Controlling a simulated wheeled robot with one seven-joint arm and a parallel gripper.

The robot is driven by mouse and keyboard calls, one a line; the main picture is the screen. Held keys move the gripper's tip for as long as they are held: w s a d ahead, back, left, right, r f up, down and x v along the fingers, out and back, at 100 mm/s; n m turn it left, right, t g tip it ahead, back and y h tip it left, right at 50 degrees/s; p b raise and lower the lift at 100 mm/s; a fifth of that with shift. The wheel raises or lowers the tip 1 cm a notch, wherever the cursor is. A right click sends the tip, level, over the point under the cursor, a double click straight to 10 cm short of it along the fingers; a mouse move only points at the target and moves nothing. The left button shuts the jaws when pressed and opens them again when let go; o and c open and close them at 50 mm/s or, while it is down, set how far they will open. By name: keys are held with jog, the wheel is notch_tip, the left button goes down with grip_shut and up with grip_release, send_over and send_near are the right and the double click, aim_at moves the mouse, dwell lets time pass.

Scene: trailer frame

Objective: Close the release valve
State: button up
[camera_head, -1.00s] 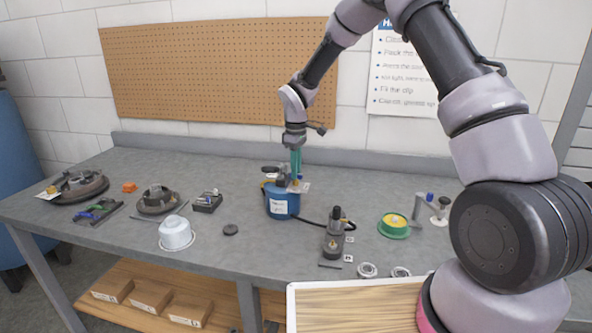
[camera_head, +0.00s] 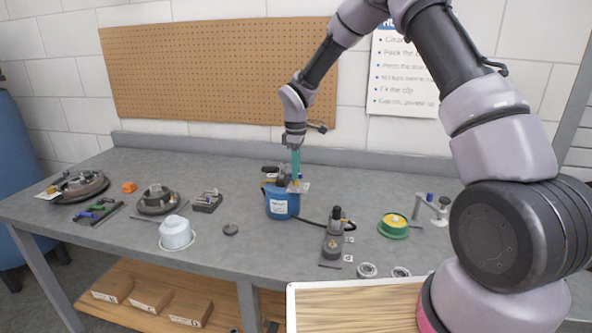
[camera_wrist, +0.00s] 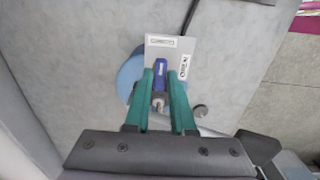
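The blue canister (camera_head: 280,208) with a white label stands on the grey bench. A black hose runs from it to the right. My gripper (camera_head: 296,184) points straight down over its top, with teal fingers. In the wrist view, a small dark-blue lever (camera_wrist: 160,74), which looks like the release valve's handle, sits between the two fingertips of my gripper (camera_wrist: 160,78). A finger stands close on each side of it; I cannot tell whether they touch it. A white label plate (camera_wrist: 170,50) lies just beyond the lever. The fingers hide much of the canister top.
A black cylindrical device (camera_head: 334,236) stands right of the canister. A green-and-yellow reel (camera_head: 393,226) is further right. A white pot (camera_head: 176,233), a dark cap (camera_head: 231,230) and brake-like parts (camera_head: 158,200) lie to the left. A pegboard (camera_head: 215,72) is behind.

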jog(key=shift+o, duration=1.2)
notch_tip(320, 180, up, 11)
jog(key=shift+f, duration=0.1)
